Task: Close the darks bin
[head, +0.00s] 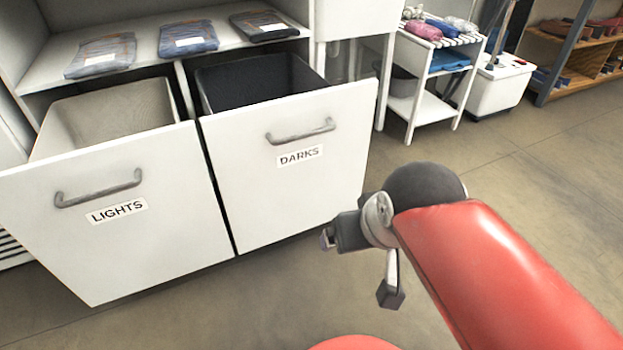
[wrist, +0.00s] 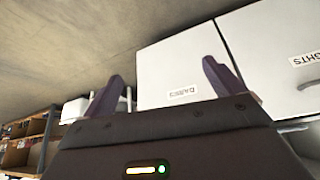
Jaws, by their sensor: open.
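The darks bin (head: 292,175) is a white pull-out front labelled DARKS, with a grey bar handle (head: 300,132) and a dark inner tub. It stands pulled open beside the lights bin (head: 112,215), which is also pulled out. My gripper (head: 358,268) is in front of the darks bin, to the lower right of its front, apart from its handle. In the wrist view my gripper (wrist: 160,85) has its two fingers spread with nothing between them. The darks bin front (wrist: 180,70) shows upside down beyond the fingers.
A shelf above the bins holds several folded garments (head: 188,38). A white side rack (head: 430,80) with cloth rolls stands right of the bins, and a white wheeled tub (head: 500,82) is farther right. The floor (head: 540,190) to the right is clear.

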